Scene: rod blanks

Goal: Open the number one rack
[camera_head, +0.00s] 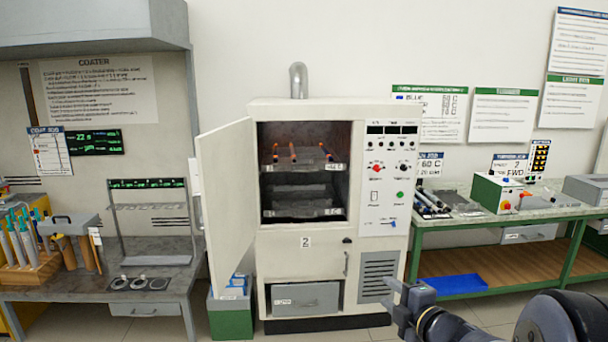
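A white oven cabinet (380,265) stands in the middle with its upper door (228,200) swung open to the left. Inside are two racks with pale front strips. The upper rack (285,168) carries several dark rods with orange ends. The lower rack (290,213) shows no rods that I can make out. Both look pushed in, and their small labels are too small to read. A "2" plate is on the closed panel (325,260) below. My gripper (388,294) is at the lower right, in front of the cabinet's lower part, apart from the racks; its finger opening is unclear.
A control panel (391,180) is right of the chamber. A green-framed bench (480,221) with rods and a small control box (498,193) stands right. A left bench (150,245) holds a rod stand (150,222) and rings. A green bin (230,315) stands below the open door.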

